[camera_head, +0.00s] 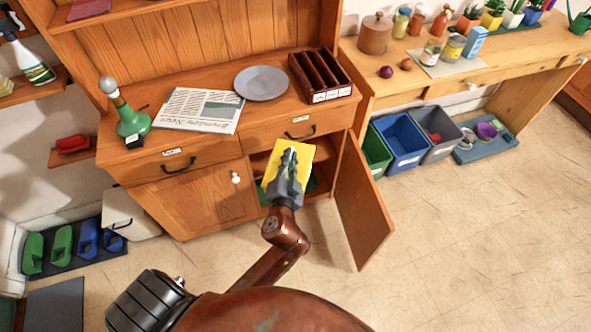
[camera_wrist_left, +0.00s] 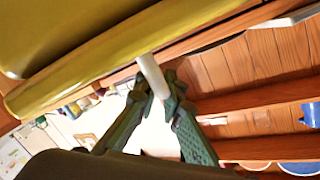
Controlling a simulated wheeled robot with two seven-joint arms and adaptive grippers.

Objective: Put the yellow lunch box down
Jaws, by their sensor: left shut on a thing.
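The yellow lunch box (camera_head: 269,170) is in front of the open lower right cupboard of the wooden dresser. My left gripper (camera_head: 289,158) is shut on it and covers part of it. In the left wrist view the lunch box (camera_wrist_left: 70,60) fills the upper left, tilted, and the fingers (camera_wrist_left: 163,92) close around a pale bar that looks like its handle. The cupboard's inside is partly hidden behind the box and the gripper; a shelf (camera_head: 262,160) and something green show there. My right gripper is out of view.
The cupboard door (camera_head: 362,210) stands wide open on the right. The dresser top holds a green bottle (camera_head: 130,120), a newspaper (camera_head: 200,108), a grey plate (camera_head: 262,83) and a dark divided tray (camera_head: 320,75). Bins (camera_head: 402,140) stand under the right table.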

